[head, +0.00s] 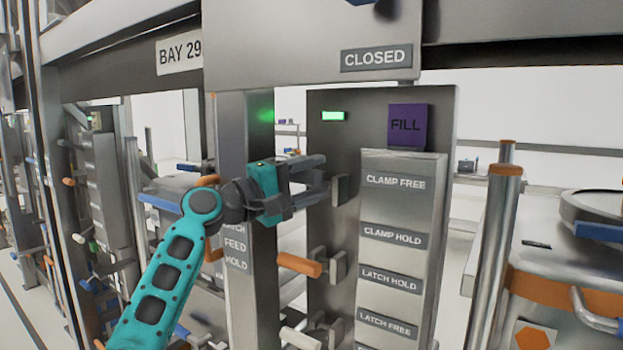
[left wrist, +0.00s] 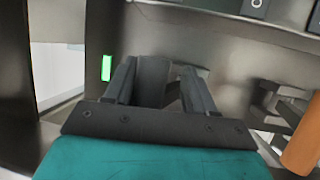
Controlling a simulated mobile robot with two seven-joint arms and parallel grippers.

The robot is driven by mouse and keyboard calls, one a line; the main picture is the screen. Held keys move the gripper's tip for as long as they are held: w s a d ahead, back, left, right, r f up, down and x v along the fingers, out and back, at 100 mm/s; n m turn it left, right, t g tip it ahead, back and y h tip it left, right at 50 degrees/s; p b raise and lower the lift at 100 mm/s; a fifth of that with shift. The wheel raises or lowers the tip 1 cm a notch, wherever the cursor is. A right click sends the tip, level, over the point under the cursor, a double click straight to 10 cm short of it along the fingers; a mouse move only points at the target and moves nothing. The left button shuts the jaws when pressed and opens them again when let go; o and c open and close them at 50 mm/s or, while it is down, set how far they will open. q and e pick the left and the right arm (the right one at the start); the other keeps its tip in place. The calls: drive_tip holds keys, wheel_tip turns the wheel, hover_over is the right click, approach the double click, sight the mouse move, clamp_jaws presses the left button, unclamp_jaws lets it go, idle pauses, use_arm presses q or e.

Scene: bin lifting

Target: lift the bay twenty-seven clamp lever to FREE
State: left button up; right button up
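A metal panel in the head view carries CLAMP FREE (head: 395,181) and CLAMP HOLD (head: 391,235) labels. My left gripper (head: 322,178) is at about the CLAMP FREE height, left of the labels, with its two fingers apart. A small grey block (head: 341,190) is just beyond the fingertips. In the left wrist view the open fingers (left wrist: 165,82) point at the dark panel; I see no handle clearly gripped. An orange handle lever (head: 299,264) is below the gripper, apart from it; it also shows in the left wrist view (left wrist: 303,140). I cannot tell whether it is the clamp lever.
A sign (head: 180,54) reads BAY 29, partly cut off. LATCH HOLD (head: 389,281) and LATCH FREE (head: 387,325) labels sit lower, with a white handle (head: 299,338) to their left. A green light (head: 334,116) glows above. A metal post (head: 248,290) stands left of the panel.

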use_arm(q)
drive_tip(key=shift+d, duration=0.1)
drive_tip(key=shift+s+a+f, duration=0.15)
drive_tip(key=shift+s+a, duration=0.15)
drive_tip(key=shift+a, duration=0.1)
drive_tip(key=b+v, duration=0.1)
drive_tip(key=v, duration=1.1)
drive_tip(key=shift+b, duration=0.4)
